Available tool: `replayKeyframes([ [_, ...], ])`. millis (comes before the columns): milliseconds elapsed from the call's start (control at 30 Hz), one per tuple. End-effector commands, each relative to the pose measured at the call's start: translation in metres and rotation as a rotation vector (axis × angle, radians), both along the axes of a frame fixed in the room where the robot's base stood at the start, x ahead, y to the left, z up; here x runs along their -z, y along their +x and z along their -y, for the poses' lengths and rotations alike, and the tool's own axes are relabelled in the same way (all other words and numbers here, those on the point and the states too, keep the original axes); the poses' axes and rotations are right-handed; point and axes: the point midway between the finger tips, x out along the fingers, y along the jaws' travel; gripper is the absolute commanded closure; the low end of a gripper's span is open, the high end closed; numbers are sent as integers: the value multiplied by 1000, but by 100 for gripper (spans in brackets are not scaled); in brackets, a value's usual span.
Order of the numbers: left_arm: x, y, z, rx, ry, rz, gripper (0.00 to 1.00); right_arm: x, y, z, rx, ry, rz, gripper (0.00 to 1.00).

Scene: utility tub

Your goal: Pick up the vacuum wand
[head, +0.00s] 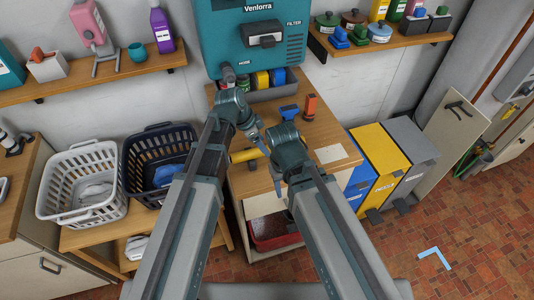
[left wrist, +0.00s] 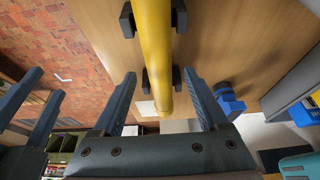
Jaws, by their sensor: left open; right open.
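The yellow vacuum wand (head: 244,155) lies on the wooden counter between my two arms, partly hidden by them. In the left wrist view the wand (left wrist: 153,45) rests along black holders (left wrist: 180,15). My left gripper (left wrist: 159,76) is open, with one finger on each side of the wand in that view; I cannot tell whether the fingers reach down around it. No contact shows. My right gripper (head: 276,176) is open and empty by the counter's front edge; its fingers also show at the left of the left wrist view (left wrist: 32,98).
A blue tool (head: 289,113) and an orange-red tool (head: 310,105) stand on the counter behind the wand. A teal machine (head: 250,45) hangs above. White (head: 82,178) and dark (head: 158,160) baskets stand left; yellow and grey bins (head: 382,150) stand right. Open tiled floor lies right.

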Motion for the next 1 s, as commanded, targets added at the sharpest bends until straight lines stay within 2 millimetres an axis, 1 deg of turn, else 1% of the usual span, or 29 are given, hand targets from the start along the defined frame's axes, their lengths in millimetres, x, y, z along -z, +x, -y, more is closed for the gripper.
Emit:
replayKeyframes([
  [33, 13, 0, 4, 1, 0, 0, 24, 13, 0, 0, 0, 0, 0, 50],
  [167, 26, 2, 9, 1, 0, 0, 24, 26, 0, 0, 0, 0, 0, 50],
  [233, 28, 3, 11, 0, 0, 0, 24, 28, 0, 0, 0, 0, 0, 50],
  [467, 26, 2, 11, 0, 0, 0, 24, 26, 0, 0, 0, 0, 0, 50],
  [500, 26, 3, 11, 0, 0, 0, 31, 26, 0, 0, 0, 0, 0, 50],
  [867, 26, 3, 11, 0, 0, 0, 96, 26, 0, 0, 0, 0, 0, 50],
  [900, 26, 3, 11, 0, 0, 0, 100, 26, 0, 0, 0, 0, 0, 50],
  [1000, 26, 3, 11, 0, 0, 0, 100, 26, 0, 0, 0, 0, 0, 50],
])
